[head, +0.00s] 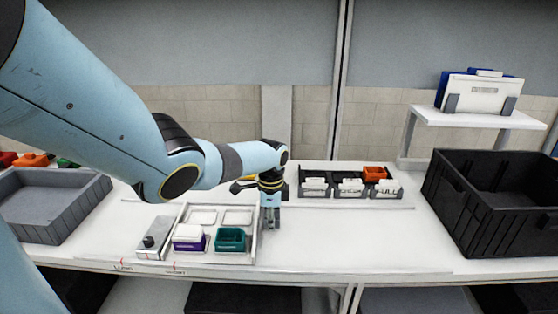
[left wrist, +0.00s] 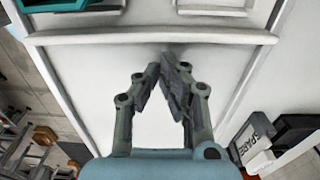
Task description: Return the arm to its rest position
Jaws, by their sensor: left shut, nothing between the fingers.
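My left arm (head: 110,110) reaches in from the left across the white table. My left gripper (head: 271,222) points down beside the right edge of a white pallet (head: 257,215). In the left wrist view the gripper (left wrist: 163,65) has its fingertips together with nothing between them, over bare white surface. The pallet carries a purple block with a white top (head: 188,236) at the front left and a teal open box (head: 231,239) at the front right. Its two rear pockets look empty. My right gripper is not in view.
Black labelled bins (head: 350,188) stand behind and right, with an orange part (head: 375,173) in the rightmost. A grey tray (head: 50,205) is at left, a black crate (head: 495,205) at right. A small grey device (head: 153,241) adjoins the pallet. The front-right table is clear.

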